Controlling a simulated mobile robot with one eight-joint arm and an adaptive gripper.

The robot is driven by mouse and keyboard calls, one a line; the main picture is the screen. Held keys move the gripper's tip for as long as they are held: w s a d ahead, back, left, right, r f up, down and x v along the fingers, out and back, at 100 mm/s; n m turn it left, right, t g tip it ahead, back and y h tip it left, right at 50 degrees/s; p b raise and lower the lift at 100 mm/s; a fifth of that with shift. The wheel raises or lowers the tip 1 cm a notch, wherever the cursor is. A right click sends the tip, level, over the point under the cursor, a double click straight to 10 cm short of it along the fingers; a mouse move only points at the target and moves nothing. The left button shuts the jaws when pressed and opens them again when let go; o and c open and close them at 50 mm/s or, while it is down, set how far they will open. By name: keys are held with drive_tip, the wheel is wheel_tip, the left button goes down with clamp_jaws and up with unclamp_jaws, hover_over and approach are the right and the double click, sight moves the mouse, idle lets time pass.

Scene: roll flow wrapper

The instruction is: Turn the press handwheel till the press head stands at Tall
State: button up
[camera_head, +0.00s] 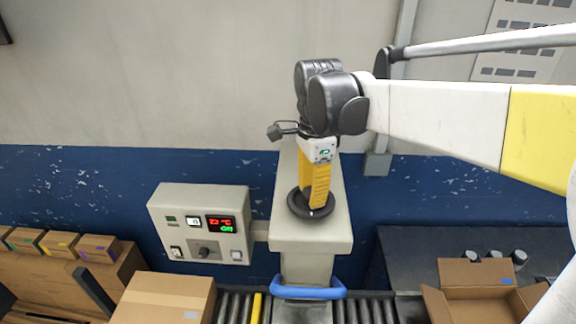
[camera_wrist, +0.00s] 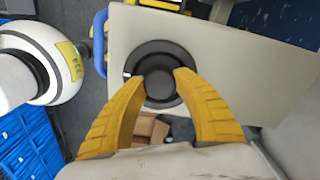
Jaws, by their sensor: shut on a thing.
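The black round press handwheel (camera_head: 298,209) lies flat on top of the beige press housing (camera_head: 312,234). In the wrist view the handwheel (camera_wrist: 160,60) has a raised centre hub and a small white mark on its left rim. My gripper (camera_head: 312,205) points down over the handwheel. In the wrist view its two yellow fingers (camera_wrist: 158,76) are shut on the hub, one on each side. The press head and any height scale with a Tall mark cannot be made out in these views.
A control box (camera_head: 203,225) with displays and knobs stands left of the press. A blue bar (camera_head: 309,292) sits at its front above the roller conveyor (camera_head: 365,310). A closed carton (camera_head: 165,298) is at left, an open carton (camera_head: 480,290) at right.

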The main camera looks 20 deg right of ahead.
drive_tip(key=o, duration=1.2)
wheel_tip(320, 180, up, 12)
